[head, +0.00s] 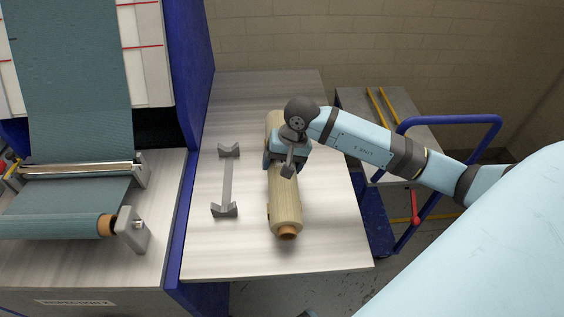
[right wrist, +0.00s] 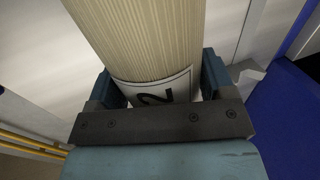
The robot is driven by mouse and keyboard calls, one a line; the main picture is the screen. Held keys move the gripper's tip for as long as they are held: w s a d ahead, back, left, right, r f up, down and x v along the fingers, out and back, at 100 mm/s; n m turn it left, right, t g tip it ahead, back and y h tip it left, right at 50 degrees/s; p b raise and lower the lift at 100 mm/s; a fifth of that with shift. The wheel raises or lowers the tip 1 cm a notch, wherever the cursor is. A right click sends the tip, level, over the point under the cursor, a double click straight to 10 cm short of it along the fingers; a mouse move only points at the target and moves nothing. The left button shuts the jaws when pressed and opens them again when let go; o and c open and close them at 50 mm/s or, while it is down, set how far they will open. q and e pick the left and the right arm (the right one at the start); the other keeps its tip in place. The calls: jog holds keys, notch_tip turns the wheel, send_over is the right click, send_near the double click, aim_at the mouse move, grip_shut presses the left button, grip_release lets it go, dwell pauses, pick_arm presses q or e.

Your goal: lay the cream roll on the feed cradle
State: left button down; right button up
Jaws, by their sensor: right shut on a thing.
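The cream roll (head: 286,208) has a tan core end and lies lengthwise over the pale table, right of the grey feed cradle (head: 227,182). The cradle has a V-shaped rest at each end of a thin bar, and both rests are empty. My right gripper (head: 286,159) is shut around the roll near its middle, from above. In the right wrist view the roll (right wrist: 150,40) sits between the two blue fingers, with a white label marked 2 at the palm. I cannot tell whether the roll touches the table. My left gripper is not seen.
A blue machine wall (head: 187,150) borders the table (head: 325,240) on the left. Beyond it are teal fabric (head: 75,80) and a teal roll (head: 50,226). A blue-railed cart (head: 440,121) stands at the right. The table's front is clear.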

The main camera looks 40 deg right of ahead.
jog(key=shift+f+b, duration=0.35)
jog(key=shift+b, duration=0.05)
jog(key=o, duration=1.3)
jog(key=v, duration=1.4)
jog(key=shift+s+f, duration=0.1)
